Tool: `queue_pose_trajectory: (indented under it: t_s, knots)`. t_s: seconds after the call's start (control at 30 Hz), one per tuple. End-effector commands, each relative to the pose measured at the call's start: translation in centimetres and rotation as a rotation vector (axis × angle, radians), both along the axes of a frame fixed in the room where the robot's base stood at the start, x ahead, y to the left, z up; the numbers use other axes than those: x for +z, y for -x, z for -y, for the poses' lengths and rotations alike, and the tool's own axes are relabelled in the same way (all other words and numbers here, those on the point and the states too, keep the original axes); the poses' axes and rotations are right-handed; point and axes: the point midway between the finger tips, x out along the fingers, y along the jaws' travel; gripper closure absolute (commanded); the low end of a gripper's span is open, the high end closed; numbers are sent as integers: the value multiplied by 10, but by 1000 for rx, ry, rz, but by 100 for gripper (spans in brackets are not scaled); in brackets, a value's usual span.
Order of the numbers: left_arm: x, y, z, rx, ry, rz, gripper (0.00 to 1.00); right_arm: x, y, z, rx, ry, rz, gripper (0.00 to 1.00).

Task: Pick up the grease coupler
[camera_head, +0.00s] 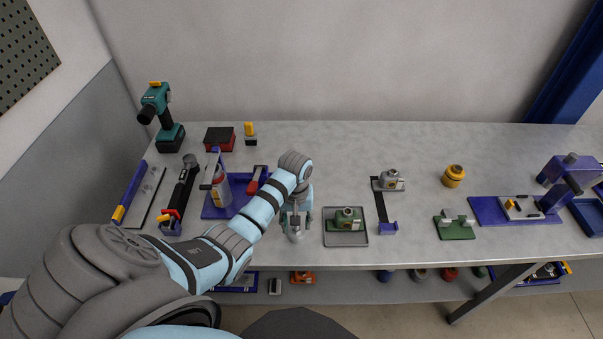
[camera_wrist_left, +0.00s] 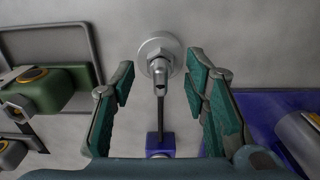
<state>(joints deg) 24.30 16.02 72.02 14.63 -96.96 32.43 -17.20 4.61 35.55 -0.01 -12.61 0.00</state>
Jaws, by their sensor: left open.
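What looks like the grease coupler (camera_wrist_left: 160,67) is a silver metal fitting with a round flange, between my open left fingers in the left wrist view. In the head view it shows partly (camera_head: 294,235) near the front edge of the bench, below my left gripper (camera_head: 297,213). The left gripper's green-padded fingers (camera_wrist_left: 160,88) stand on either side of the fitting, with visible gaps to both. A dark strip runs from the fitting to a purple block (camera_wrist_left: 152,144). My left wrist hides this block in the head view. My right gripper is not in view.
A grey tray (camera_head: 346,240) with a green unit stands just right of the fitting. A blue tray (camera_head: 212,210) with a bottle lies to the left. A silver fitting (camera_head: 389,180) and a yellow pot (camera_head: 454,175) stand further right. The bench's back middle is clear.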

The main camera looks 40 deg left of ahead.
Motion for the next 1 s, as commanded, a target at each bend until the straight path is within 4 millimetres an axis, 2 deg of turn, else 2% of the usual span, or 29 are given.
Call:
queue_pose_trajectory:
  t_s: [0.1, 0.37, 0.73, 1.0]
  knots:
    - [2, -1, 0, -2, 0, 0, 60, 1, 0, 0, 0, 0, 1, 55]
    - [2, -1, 1, -2, 0, 0, 100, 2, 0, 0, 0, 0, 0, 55]
    - [5, -1, 1, -4, 1, 1, 100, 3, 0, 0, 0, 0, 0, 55]
    - [34, -7, 9, -21, 1, 3, 100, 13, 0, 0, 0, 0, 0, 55]
